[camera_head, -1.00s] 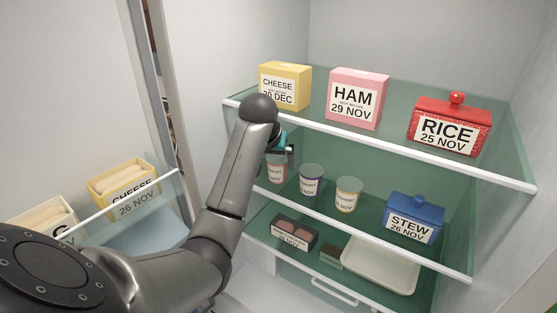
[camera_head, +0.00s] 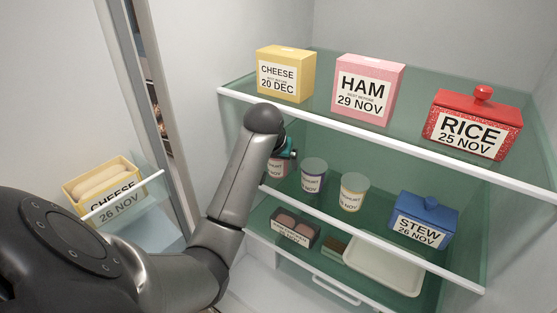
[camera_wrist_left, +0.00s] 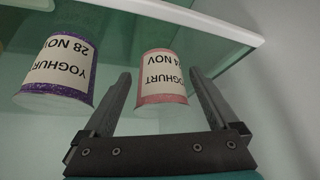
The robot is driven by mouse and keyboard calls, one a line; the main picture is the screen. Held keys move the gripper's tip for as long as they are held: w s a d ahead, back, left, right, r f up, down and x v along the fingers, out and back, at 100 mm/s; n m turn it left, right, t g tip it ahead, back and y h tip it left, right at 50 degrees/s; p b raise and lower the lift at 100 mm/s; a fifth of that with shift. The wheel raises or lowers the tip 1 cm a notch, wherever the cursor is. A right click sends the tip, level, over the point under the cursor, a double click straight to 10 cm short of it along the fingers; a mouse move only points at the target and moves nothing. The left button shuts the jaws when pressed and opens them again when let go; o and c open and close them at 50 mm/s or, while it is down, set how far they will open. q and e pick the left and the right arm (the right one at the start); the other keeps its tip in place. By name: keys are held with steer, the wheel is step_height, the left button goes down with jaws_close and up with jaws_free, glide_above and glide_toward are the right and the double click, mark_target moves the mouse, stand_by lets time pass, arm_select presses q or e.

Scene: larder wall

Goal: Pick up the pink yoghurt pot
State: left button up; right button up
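The pink yoghurt pot (camera_head: 278,168) stands on the middle shelf at the left, partly hidden behind my left arm. In the left wrist view the pink pot (camera_wrist_left: 161,78) shows its label between the two fingers, with clear gaps on both sides. My left gripper (camera_wrist_left: 160,74) is open and empty. In the head view my left gripper (camera_head: 288,152) is mostly hidden behind my arm, right by the pink pot. I cannot tell how deep the pot sits between the fingers. My right gripper is not in view.
A purple yoghurt pot (camera_head: 313,176) stands close beside the pink one, then a yellow pot (camera_head: 353,192) and a blue stew box (camera_head: 424,219). The upper shelf's white front edge (camera_head: 370,142) runs above. The fridge side wall (camera_wrist_left: 285,85) is close by.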

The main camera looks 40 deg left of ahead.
arm_select(q)
steer(key=c, duration=1.3)
steer(key=shift+c, duration=0.2)
steer(key=shift+w+a+r, duration=0.1)
